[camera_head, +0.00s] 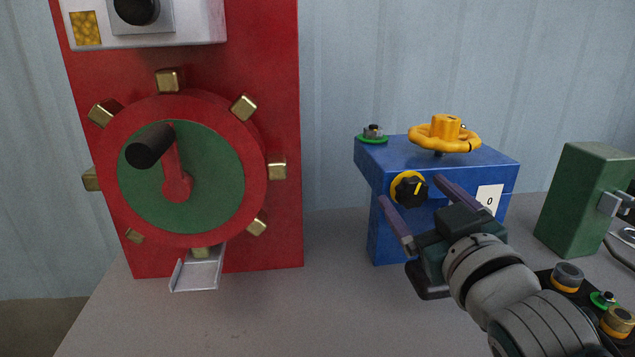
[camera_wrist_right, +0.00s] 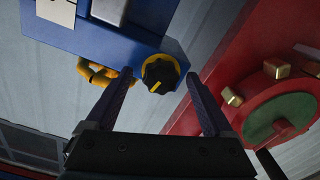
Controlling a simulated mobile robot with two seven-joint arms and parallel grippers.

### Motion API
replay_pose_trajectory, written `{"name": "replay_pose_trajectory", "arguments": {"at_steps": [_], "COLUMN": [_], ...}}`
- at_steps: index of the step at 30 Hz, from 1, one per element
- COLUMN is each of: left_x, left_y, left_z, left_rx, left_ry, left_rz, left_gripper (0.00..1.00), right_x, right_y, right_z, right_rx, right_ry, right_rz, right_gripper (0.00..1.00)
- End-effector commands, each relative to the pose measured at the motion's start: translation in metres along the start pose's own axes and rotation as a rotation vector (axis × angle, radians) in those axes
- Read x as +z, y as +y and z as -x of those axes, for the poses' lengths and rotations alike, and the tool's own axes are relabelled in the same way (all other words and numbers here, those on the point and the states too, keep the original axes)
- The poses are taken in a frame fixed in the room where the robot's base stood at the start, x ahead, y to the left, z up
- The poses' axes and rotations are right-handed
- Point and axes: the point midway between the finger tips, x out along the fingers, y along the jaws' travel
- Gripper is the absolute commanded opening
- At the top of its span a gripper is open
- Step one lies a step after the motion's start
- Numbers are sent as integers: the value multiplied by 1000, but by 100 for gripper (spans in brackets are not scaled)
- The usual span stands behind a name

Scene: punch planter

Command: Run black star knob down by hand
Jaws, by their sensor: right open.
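The black star knob (camera_head: 409,188) sits on the front face of the blue box (camera_head: 378,240), with a yellow ring behind it and a yellow pointer line on its face. It also shows in the right wrist view (camera_wrist_right: 160,73), between the fingers. My right gripper (camera_head: 412,191) is open, its two purple fingers pointing at the knob, one to each side. In the wrist view the fingertips (camera_wrist_right: 160,78) flank the knob with a gap on both sides; I cannot tell how deep they reach. My left gripper is not in view.
A yellow handwheel (camera_head: 445,132) and a small green-ringed fitting (camera_head: 373,133) top the blue box. A white label (camera_head: 489,198) reads 0. A red panel (camera_head: 285,60) with a cranked wheel stands left, a green box (camera_head: 570,200) right. Table between panel and box is clear.

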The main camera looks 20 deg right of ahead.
Motion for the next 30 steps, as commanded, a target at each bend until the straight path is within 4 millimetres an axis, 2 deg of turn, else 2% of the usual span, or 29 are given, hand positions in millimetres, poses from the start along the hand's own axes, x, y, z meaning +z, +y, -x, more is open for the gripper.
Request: {"name": "replay_pose_trajectory", "arguments": {"at_steps": [5, 27, 30], "left_x": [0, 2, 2], "left_y": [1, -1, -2], "left_z": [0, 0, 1], "left_rx": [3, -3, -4], "left_ry": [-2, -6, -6], "left_rz": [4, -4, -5], "left_gripper": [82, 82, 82], "right_x": [0, 0, -1], "right_y": [0, 0, 0], "right_z": [0, 0, 0], "right_rx": [0, 0, -1], "right_ry": [-1, 0, 0], "right_rz": [0, -1, -16], "right_gripper": [84, 1, 1]}}
